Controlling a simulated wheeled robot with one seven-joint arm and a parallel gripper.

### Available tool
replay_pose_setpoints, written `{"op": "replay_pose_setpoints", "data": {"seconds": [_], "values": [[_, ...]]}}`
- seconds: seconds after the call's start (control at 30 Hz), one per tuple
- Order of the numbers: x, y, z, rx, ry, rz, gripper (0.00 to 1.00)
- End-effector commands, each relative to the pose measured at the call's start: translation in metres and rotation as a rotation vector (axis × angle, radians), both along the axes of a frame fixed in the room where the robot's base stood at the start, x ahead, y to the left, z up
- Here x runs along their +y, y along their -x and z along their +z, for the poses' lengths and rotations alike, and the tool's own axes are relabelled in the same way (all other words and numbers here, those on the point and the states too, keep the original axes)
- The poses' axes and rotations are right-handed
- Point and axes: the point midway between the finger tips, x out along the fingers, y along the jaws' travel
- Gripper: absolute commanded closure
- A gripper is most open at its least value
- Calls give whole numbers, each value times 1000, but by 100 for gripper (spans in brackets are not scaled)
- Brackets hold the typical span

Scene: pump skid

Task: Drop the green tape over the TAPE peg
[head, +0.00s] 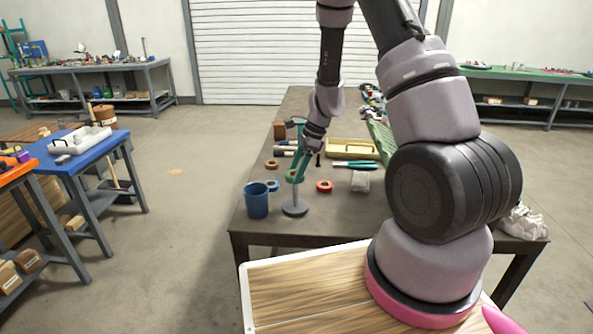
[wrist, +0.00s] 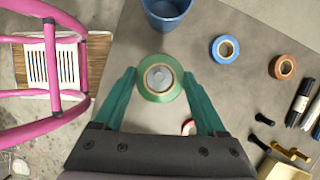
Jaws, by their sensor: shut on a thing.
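My gripper (head: 297,172) is shut on the green tape (wrist: 148,92), a ring held flat between its two teal fingertips (wrist: 159,76). In the head view the green tape (head: 291,178) is at the upper end of a grey peg (head: 295,194), which stands upright on a round grey base (head: 295,210) on the table. In the wrist view a grey round shape, likely the peg's top (wrist: 159,77), shows inside the ring's hole. I cannot tell whether the ring is just above the peg's tip or around it. No TAPE label is readable.
A blue cup (head: 257,203) stands left of the peg. A blue tape (head: 272,185), a brown tape (head: 272,164) and a red tape (head: 324,186) lie close by. A yellow tray (head: 350,149) and tools lie behind. The table's front right is mostly clear.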

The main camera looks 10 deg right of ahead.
Motion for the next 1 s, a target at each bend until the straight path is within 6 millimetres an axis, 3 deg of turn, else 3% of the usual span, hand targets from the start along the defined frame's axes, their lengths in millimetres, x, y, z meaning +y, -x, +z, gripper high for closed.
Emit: {"op": "replay_pose_setpoints", "data": {"seconds": [0.8, 0.83, 0.9, 1.0], "values": [[0, 0, -8, 0, 0, -1, 70], [0, 0, -8, 0, 0, -1, 18], [0, 0, -8, 0, 0, -1, 0], [0, 0, -7, 0, 0, -1, 0]]}}
